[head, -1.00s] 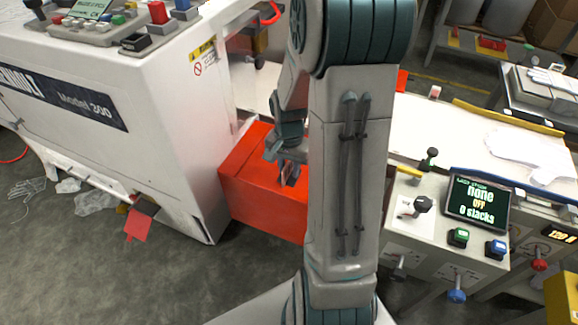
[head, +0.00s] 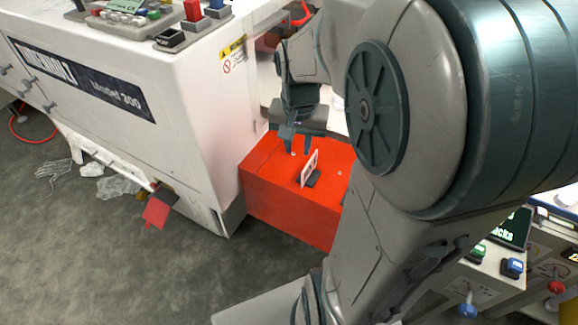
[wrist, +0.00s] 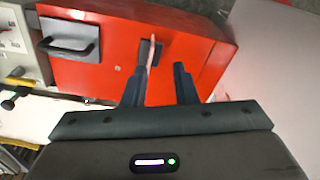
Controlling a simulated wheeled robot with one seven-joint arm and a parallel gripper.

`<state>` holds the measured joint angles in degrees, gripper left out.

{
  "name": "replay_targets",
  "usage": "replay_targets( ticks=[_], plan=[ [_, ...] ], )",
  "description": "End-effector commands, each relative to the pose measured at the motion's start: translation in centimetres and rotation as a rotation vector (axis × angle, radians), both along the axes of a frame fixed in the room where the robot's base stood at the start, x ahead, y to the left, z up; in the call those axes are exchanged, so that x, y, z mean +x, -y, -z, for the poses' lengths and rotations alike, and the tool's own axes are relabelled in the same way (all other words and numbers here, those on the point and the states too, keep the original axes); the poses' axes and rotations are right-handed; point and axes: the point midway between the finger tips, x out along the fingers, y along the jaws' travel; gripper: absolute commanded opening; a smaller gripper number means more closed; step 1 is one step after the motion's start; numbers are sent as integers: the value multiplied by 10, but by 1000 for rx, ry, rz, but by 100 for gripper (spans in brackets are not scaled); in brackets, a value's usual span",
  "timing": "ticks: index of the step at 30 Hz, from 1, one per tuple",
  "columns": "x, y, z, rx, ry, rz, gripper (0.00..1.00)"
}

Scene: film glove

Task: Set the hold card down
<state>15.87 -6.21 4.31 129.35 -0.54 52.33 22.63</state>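The hold card (head: 309,166), a thin pale card with a reddish edge, stands upright in a small black holder (head: 314,180) on top of the red box (head: 265,165). In the wrist view the card (wrist: 152,52) shows nearly edge-on, beyond my fingertips. My gripper (head: 300,151) is above and slightly behind the card in the head view, pointing down. Its two fingers are apart with nothing held between them, as the wrist view also shows (wrist: 158,80). The card looks clear of both fingers.
The white machine (head: 165,90) stands close to the left of the red box. A red tag (head: 157,210) hangs at its lower side. A black handle (wrist: 75,45) is on the box in the wrist view. My arm hides much of the right side in the head view.

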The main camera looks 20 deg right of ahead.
Motion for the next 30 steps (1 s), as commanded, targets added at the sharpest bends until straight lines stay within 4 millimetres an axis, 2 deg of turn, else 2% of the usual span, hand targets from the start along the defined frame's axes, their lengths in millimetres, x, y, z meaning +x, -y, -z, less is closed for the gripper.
replay_targets(
  ticks=[1, 6, 12, 17, 30],
  plan=[
    [-13, -15, -7, -11, 26, -87, 26],
    [-51, -48, -18, -37, 88, -355, 26],
    [-79, -66, -19, -51, 131, -542, 26],
    [-85, -69, -19, -53, 139, -581, 26],
    [-84, -69, -19, -53, 137, -577, 26]
  ],
)
